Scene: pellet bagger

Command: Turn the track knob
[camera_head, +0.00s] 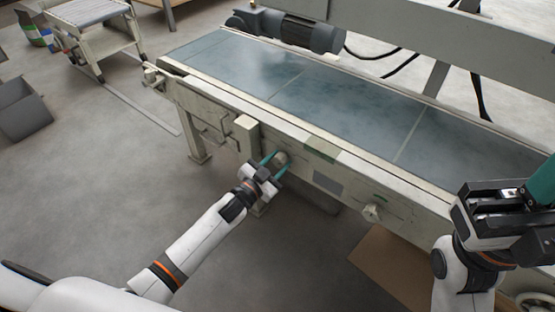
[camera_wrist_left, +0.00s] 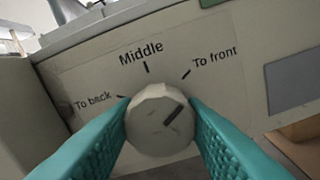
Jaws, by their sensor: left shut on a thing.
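The track knob (camera_wrist_left: 160,124) is a pale faceted knob on the conveyor's side panel, with printed labels "To back", "Middle" and "To front" around it. Its dark mark points up and right, on the "To front" side. My left gripper (camera_wrist_left: 162,130) is shut on the knob, one teal finger on each side. In the head view the left gripper (camera_head: 275,163) reaches the conveyor's near side, and the knob (camera_head: 282,157) shows partly between its fingers. My right gripper (camera_head: 528,197) is at the right edge, apart from the knob; its fingertips are not clear.
The conveyor (camera_head: 345,100) has a blue-grey belt and a pale frame. Another pale knob (camera_head: 371,211) sits further right on its side. A cardboard piece (camera_head: 385,268) lies below it. A roller stand (camera_head: 88,15) and grey bin (camera_head: 22,108) stand at left. Floor at left is mostly clear.

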